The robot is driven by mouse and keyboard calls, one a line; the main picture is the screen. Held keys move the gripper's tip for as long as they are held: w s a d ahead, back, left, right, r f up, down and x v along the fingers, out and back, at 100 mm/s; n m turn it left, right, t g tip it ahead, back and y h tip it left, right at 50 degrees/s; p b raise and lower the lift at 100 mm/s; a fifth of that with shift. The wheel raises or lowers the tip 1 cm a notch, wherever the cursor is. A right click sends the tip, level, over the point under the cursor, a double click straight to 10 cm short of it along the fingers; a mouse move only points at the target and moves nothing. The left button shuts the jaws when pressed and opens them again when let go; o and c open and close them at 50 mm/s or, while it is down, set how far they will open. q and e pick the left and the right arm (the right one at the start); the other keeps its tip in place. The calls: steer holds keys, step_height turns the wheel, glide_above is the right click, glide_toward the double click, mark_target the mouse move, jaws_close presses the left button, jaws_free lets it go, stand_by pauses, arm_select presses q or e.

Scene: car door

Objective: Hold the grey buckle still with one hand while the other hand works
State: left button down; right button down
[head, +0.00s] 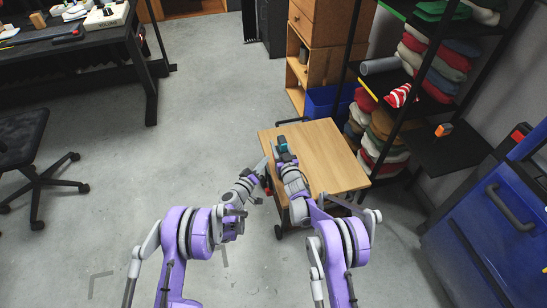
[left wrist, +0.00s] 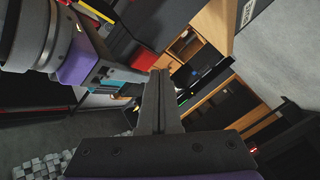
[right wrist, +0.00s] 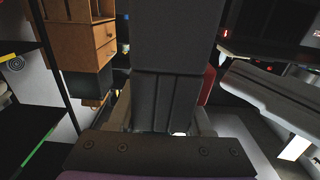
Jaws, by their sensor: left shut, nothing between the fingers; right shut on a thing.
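A dark grey block-like piece, which I take for the grey buckle (right wrist: 178,45), fills the upper middle of the right wrist view. My right gripper (head: 281,143) is shut on it, above the left part of the wooden cart top. In the head view the buckle cannot be told apart from the dark gripper. My left gripper (head: 261,168) is shut and empty, low and to the left of the right one, beside the cart's left edge. Its closed fingers (left wrist: 160,98) stand upright in the left wrist view, with nothing between them.
The wooden cart top (head: 325,160) is bare on its right side. A dark shelf rack with folded cloths (head: 430,65) stands right of it, and a blue bin (head: 325,102) behind. A blue cabinet (head: 490,225) is at right. An office chair (head: 30,160) is at left. Open floor lies between.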

arm_select(q)
steer(key=shift+a, duration=0.1)
steer(key=a, duration=0.1)
steer(key=s+a, duration=0.1)
steer(key=a, duration=0.2)
steer(key=shift+s+a, duration=0.25)
stand_by(0.5)
arm_select(e)
steer(key=shift+c, duration=1.2)
jaws_free()
